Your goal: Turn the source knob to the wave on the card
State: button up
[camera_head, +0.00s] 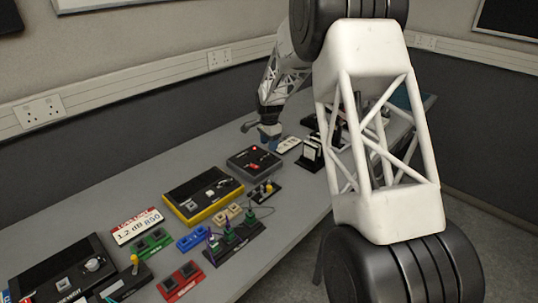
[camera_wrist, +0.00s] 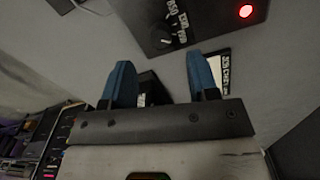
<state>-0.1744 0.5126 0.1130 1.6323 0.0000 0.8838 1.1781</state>
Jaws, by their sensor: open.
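In the wrist view, a dark box (camera_wrist: 205,15) carries a black round knob (camera_wrist: 160,36) with white markings around it, one seeming to read 850, and a lit red lamp (camera_wrist: 246,11). It appears to be the dark box with a red part (camera_head: 255,163) in the head view. A white card (camera_head: 138,228) with a red header reads 1.2 dB 850. My gripper (camera_wrist: 160,75) is open and empty, its two blue fingers apart. The knob lies beyond the fingertips, between their lines, untouched. In the head view, my gripper (camera_head: 269,131) is small above the bench's far part. Where the knob points is unclear.
A yellow-edged box (camera_head: 202,195), red block (camera_head: 180,282), green block (camera_head: 153,242) and blue block (camera_head: 195,238) crowd the near bench. A black box with a light knob (camera_head: 62,268) stands near left. A small white label (camera_wrist: 222,70) lies partly behind one finger.

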aim_at(269, 155)
jog(key=shift+f, duration=2.8)
jog(key=shift+c, duration=0.4)
jog(key=c, duration=0.8)
jog(key=shift+c, duration=0.2)
